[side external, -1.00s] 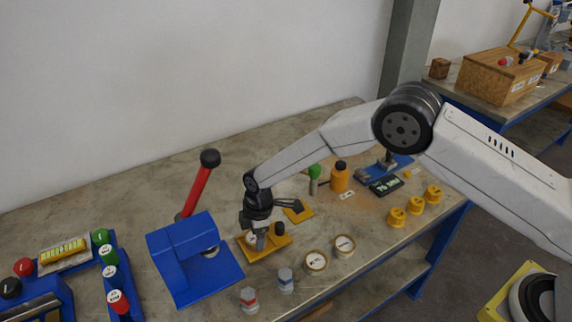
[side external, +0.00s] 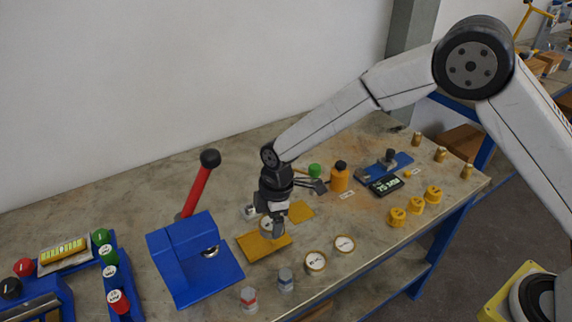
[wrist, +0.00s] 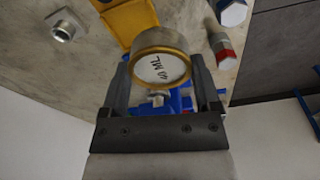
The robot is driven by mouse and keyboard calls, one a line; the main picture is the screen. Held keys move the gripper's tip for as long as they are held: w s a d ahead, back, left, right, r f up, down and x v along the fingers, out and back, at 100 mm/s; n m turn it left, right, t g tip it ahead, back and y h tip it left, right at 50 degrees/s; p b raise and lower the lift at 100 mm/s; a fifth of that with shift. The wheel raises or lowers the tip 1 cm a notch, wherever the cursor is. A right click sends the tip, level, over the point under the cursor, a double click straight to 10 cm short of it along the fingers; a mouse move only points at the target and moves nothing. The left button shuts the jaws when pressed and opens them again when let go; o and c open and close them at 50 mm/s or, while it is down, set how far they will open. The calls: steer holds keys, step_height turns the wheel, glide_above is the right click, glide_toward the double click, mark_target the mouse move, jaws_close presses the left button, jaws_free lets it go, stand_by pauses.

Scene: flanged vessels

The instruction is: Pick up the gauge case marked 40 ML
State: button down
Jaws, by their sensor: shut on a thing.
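The gauge case marked 40 ML (wrist: 160,68) is round, with a brass-coloured rim and a white face; its marking reads in the wrist view. My gripper (wrist: 159,62) is shut on it, one finger at each side. In the side view my gripper (side external: 271,222) is above the yellow plate (side external: 256,249), and the gauge case there (side external: 266,225) is partly hidden by the fingers. Two similar round gauge cases, one nearer (side external: 315,261) and one to its right (side external: 344,244), lie on the bench.
A blue press (side external: 190,255) with a red lever stands to the left. Two small capped bottles (side external: 286,280) are near the front edge. An orange bottle (side external: 340,177), a dark display (side external: 386,185) and several yellow parts (side external: 416,205) are to the right. A metal fitting (wrist: 64,30) stands near the plate.

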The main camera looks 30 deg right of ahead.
steer(key=s+d+r, duration=0.3)
steer(key=s, duration=0.5)
steer(key=shift+r, duration=0.35)
steer(key=shift+d, duration=0.1)
